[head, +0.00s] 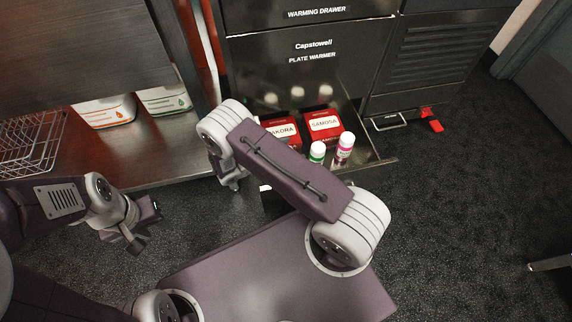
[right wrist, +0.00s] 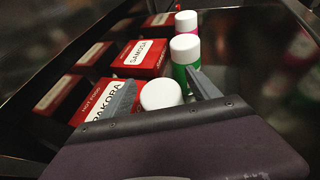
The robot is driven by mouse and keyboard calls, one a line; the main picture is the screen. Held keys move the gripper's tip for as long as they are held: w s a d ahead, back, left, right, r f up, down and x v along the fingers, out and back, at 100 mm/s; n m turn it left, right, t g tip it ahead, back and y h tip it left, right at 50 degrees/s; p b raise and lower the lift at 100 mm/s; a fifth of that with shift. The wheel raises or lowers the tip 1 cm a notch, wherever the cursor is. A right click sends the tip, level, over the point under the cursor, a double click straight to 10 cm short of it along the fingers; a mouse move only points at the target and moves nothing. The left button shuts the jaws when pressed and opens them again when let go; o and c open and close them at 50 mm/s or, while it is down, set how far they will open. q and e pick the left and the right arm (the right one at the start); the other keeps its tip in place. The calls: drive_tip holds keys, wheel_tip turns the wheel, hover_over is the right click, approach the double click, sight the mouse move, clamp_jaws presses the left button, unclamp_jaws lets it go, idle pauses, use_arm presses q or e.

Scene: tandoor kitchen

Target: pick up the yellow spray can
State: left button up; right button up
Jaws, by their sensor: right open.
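No yellow surface shows in either view. In the right wrist view a can with a white cap (right wrist: 161,94) stands between the fingers of my right gripper (right wrist: 161,77); its body is hidden, so I cannot tell its colour. The fingers are open on either side of the cap. In the head view my right gripper (head: 232,182) is at the left of the open drawer, partly hidden by my arm. My left gripper (head: 141,226) is over the floor at the left, away from the drawer; its jaw state is unclear.
A green can (head: 317,152) and a pink can (head: 344,146) with white caps stand in the drawer (head: 372,161). Red SAMOSA (head: 323,124) and PAKORA (right wrist: 98,98) boxes lie beside them. A steel shelf (head: 165,148) is at left.

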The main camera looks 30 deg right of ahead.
drive_tip(key=shift+d+f, duration=0.25)
drive_tip(key=shift+d, duration=0.15)
use_arm(q)
drive_tip(key=shift+f, duration=0.3)
use_arm(e)
drive_tip(key=shift+w+r, duration=0.1)
drive_tip(key=shift+r, duration=0.05)
clamp_jaws()
